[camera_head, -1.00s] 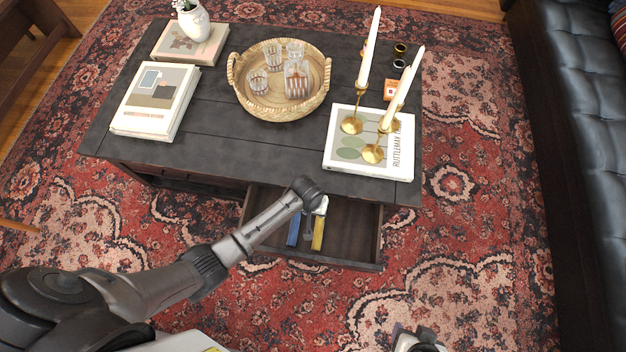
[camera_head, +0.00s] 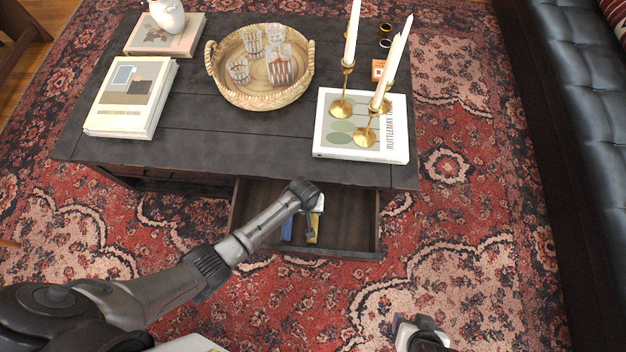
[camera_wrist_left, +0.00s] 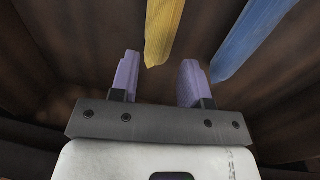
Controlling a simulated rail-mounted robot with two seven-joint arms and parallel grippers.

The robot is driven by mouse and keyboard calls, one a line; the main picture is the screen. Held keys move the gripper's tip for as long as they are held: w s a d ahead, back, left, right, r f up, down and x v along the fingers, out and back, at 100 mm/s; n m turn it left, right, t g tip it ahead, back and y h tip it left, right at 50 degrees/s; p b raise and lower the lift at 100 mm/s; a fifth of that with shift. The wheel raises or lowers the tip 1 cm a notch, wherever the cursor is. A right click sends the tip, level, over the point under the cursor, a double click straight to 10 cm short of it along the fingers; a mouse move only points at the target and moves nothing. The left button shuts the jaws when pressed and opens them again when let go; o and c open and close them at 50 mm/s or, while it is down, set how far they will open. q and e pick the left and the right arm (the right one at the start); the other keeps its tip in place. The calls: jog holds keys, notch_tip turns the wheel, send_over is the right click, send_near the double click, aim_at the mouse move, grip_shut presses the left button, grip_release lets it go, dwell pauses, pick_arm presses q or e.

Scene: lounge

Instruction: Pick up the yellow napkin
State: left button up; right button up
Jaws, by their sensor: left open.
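The yellow napkin (camera_head: 314,229) is in the open drawer, partly hidden by my left arm and gripper. It also shows in the left wrist view as a narrow folded strip (camera_wrist_left: 163,28), its near end close to the gap between the fingertips. A blue folded cloth (camera_head: 288,229) lies to its left in the head view. In the wrist view this blue cloth (camera_wrist_left: 247,38) is right of the yellow one. My left gripper (camera_wrist_left: 160,68) is open and empty over the drawer. My right gripper (camera_head: 422,338) is at the bottom edge, its fingers unclear.
The drawer (camera_head: 350,225) sticks out from the dark coffee table (camera_head: 215,150). On the table are a basket tray (camera_head: 262,98) with glassware, books (camera_head: 130,98), and brass candlesticks (camera_head: 365,136) on a white book (camera_head: 385,152). A black sofa (camera_head: 575,130) stands at the right.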

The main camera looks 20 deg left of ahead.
aim_at(313, 223)
pick_arm(q)
jog(key=shift+s+d+f+b, duration=0.1)
jog(key=shift+d+f+b, duration=0.05)
jog(key=shift+f+b, duration=0.65)
jog(key=shift+d+f+b, duration=0.2)
jog(key=shift+f+b, duration=0.5)
jog(key=shift+f, duration=0.2)
jog(key=shift+s+d+f+b, duration=0.1)
jog(key=shift+d+f+b, duration=0.05)
jog(key=shift+f+b, duration=0.65)
jog(key=shift+c, duration=0.4)
jog(key=c, duration=0.5)
